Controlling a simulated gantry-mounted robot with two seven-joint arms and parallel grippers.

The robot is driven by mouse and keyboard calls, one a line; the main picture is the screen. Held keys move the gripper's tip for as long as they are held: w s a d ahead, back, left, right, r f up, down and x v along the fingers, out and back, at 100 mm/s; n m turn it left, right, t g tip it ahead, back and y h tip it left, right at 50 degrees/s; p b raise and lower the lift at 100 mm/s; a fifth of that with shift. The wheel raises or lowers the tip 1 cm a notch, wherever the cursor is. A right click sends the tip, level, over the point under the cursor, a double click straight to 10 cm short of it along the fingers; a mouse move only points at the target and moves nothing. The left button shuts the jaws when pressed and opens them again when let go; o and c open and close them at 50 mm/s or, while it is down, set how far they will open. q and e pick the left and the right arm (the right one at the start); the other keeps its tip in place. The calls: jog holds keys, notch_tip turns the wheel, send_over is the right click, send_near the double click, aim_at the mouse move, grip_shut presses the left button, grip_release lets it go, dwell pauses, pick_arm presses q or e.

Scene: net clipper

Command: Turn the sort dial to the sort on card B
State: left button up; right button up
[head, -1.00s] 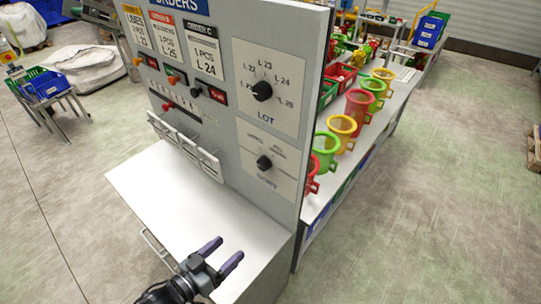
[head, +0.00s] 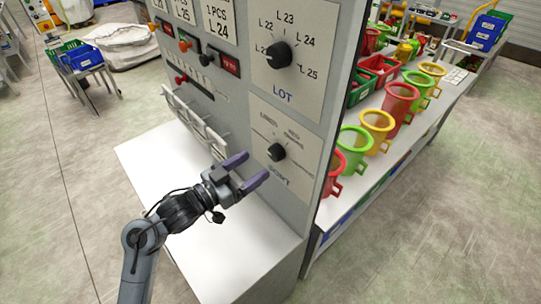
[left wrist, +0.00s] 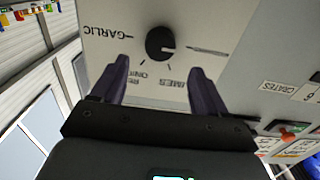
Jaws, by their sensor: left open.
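The sort dial (head: 277,152) is a black knob on a pale plate low on the grey panel's right side. My left gripper (head: 256,168) is open and empty, its purple fingers pointing at the panel just below and left of the knob. In the left wrist view the knob (left wrist: 160,44) stands beyond the two fingertips (left wrist: 160,68), between their lines and apart from them. "GARLIC" reads upside down there; other labels are partly hidden or blurred. A pale mark on the knob seems to face right. Card B (head: 183,12) is cut off at the top. My right gripper is out of view.
The lot dial (head: 279,55) sits above the sort dial. White card holders (head: 195,122) and small switches (head: 185,45) lie to the left. A white ledge (head: 215,250) is below. Coloured cups (head: 377,130) stand on a table to the right of the panel.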

aim_at(272, 154)
pick_arm(q)
jog(key=x, duration=0.7)
jog(key=shift+c, duration=0.5)
jog(key=c, duration=0.9)
